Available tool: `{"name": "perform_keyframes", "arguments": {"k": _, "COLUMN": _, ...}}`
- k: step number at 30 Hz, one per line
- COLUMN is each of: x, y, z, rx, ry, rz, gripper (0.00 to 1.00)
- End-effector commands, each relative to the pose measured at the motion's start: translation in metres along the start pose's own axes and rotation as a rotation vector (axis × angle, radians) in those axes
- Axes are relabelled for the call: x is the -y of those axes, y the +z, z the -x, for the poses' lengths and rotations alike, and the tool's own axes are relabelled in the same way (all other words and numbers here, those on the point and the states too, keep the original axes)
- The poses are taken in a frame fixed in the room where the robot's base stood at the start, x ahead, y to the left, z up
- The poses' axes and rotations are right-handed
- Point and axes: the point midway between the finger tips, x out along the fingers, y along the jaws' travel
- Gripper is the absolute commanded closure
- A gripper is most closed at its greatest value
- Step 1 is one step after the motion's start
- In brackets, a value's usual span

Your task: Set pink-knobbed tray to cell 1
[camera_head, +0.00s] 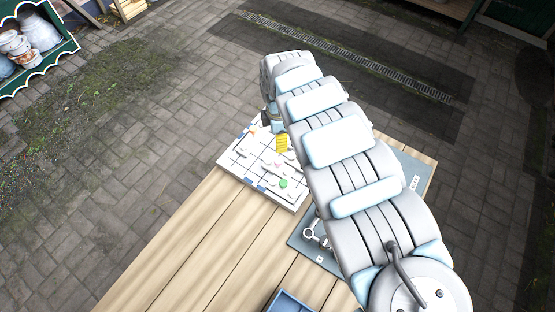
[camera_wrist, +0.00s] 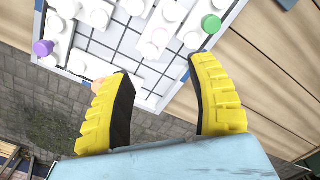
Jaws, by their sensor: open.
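The white gridded board (camera_head: 243,152) lies on the wooden table in the head view. White trays with round knobs sit on it, and the board also fills the top of the wrist view (camera_wrist: 103,50). A pale pink knob (camera_wrist: 160,38) stands on a white tray ahead of my gripper. A peach knob (camera_wrist: 97,85) shows by the left finger. Which one marks the pink-knobbed tray is hard to tell. My gripper (camera_wrist: 158,68) is open, its yellow fingers wide apart with nothing between them. In the head view its yellow finger (camera_head: 282,143) is over the board. Cell 1 cannot be made out.
A green knob (camera_wrist: 211,23) and a purple knob (camera_wrist: 43,47) stand on other trays, with several white trays close together. A blue-grey mat (camera_head: 300,240) and a blue bin (camera_head: 288,302) are on the table. The table's left front (camera_head: 190,255) is clear.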

Motion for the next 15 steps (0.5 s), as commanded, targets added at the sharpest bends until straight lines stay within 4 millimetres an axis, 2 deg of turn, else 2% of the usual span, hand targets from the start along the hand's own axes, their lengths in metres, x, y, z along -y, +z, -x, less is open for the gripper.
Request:
{"name": "perform_keyframes", "arguments": {"k": 1, "x": 0.002, "y": -0.003, "z": -0.011, "rx": -0.003, "ry": -0.007, "rz": 0.001, "gripper": 0.42}}
{"name": "perform_keyframes", "arguments": {"k": 6, "x": 0.001, "y": -0.002, "z": -0.040, "rx": -0.002, "ry": -0.004, "rz": 0.000, "gripper": 0.42}}
{"name": "perform_keyframes", "arguments": {"k": 15, "x": 0.000, "y": -0.002, "z": -0.084, "rx": -0.002, "ry": 0.000, "rz": 0.001, "gripper": 0.42}}
